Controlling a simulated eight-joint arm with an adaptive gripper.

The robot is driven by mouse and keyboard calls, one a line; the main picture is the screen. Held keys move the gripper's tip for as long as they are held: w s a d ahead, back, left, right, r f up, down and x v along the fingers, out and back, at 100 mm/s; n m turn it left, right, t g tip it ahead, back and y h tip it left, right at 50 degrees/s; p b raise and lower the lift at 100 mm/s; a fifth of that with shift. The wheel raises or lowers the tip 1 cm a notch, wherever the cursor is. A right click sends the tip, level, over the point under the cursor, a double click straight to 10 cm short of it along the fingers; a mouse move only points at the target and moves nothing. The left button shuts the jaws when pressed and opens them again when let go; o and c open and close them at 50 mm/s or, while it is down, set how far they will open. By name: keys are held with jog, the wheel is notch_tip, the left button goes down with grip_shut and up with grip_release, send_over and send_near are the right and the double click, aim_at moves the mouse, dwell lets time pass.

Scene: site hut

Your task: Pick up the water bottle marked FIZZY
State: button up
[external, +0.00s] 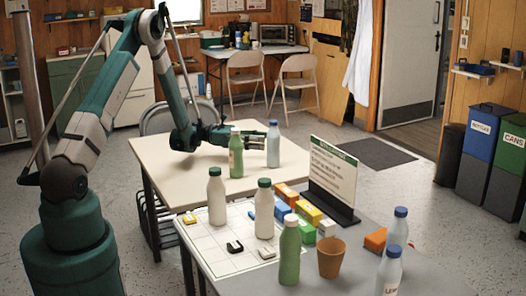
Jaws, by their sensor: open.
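Several bottles stand upright, and I cannot make out the word FIZZY on any of them. A pale blue bottle (273,146) stands on the beige table (185,160), just right of my gripper's fingertips. My gripper (259,140) is open and points right, low over that table; whether its fingers touch or surround the pale blue bottle I cannot tell. A green bottle (236,158) with a green cap stands in front of the gripper and hides part of it. On the nearer table are two white bottles (217,200) (264,212), another green bottle (290,256) and two blue-capped bottles (398,233) (388,275), the nearest with a partly legible label.
A sign on a dark stand (333,175) rises at the nearer table's back edge. Coloured blocks (308,212), an orange block (375,240) and a brown cup (331,258) lie near it. The beige table's left part is clear. Folding chairs (246,75) stand behind.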

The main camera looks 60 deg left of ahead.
aim_at(274, 121)
jog(key=shift+d, duration=0.1)
jog(key=shift+b+x, duration=0.85)
jog(key=shift+x, duration=1.7)
jog(key=shift+w+r, duration=0.1)
jog(key=shift+c, duration=0.4)
jog(key=c, duration=1.2)
jog(key=shift+r, duration=0.1)
jog(key=shift+r+p, duration=1.4)
jog(key=shift+r, duration=3.55)
